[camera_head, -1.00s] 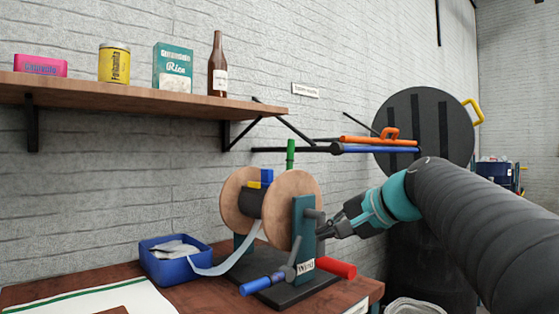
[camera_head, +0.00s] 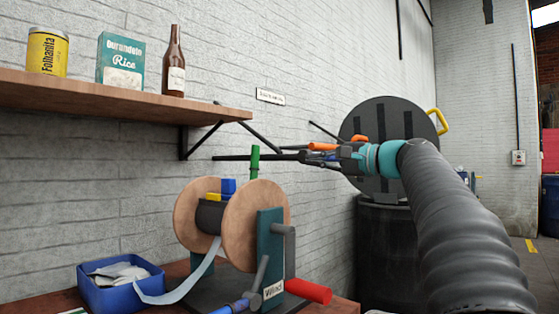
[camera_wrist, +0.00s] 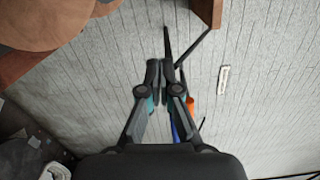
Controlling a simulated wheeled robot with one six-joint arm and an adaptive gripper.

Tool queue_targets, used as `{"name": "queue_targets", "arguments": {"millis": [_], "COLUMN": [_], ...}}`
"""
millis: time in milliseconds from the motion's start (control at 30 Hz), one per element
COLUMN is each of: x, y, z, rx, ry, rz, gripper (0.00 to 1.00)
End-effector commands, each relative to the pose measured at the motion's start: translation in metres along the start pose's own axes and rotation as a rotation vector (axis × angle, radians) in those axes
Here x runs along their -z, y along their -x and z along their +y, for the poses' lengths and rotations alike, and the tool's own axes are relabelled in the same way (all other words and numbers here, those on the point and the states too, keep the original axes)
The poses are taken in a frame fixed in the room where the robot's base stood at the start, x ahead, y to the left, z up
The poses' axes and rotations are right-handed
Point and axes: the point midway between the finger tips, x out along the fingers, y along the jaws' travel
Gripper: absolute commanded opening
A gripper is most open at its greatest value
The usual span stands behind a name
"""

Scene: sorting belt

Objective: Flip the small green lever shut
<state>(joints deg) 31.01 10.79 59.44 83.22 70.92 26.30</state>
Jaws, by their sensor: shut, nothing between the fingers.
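The small green lever (camera_head: 254,161) stands upright behind the winder's spool (camera_head: 248,225) in the head view. My gripper (camera_head: 310,157) is up to the right of the lever, in front of the wall, with a gap between them in the picture. Its fingers are together and empty, also in the wrist view (camera_wrist: 162,72). The wrist view shows part of the spool (camera_wrist: 45,20) at the upper left. I cannot make out the green lever there.
A red handle (camera_head: 308,290) and a blue handle (camera_head: 237,305) stick out at the winder's front. A blue box (camera_head: 121,287) stands to its left. A shelf (camera_head: 110,100) and its bracket are above. A black drum (camera_head: 388,240) stands behind my arm.

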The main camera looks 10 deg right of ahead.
Motion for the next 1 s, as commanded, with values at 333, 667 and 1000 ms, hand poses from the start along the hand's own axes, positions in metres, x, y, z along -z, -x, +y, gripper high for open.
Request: {"name": "queue_targets", "arguments": {"millis": [333, 667, 1000], "x": [-0.001, -0.009, -0.038], "y": [-0.049, -0.102, -0.108], "z": [-0.001, 0.0, 0.001], "rx": [-0.001, 0.001, -0.001], "ry": [-0.001, 0.002, 0.0], "rz": [-0.004, -0.002, 0.0], "gripper": [0.0, 0.0, 0.0]}}
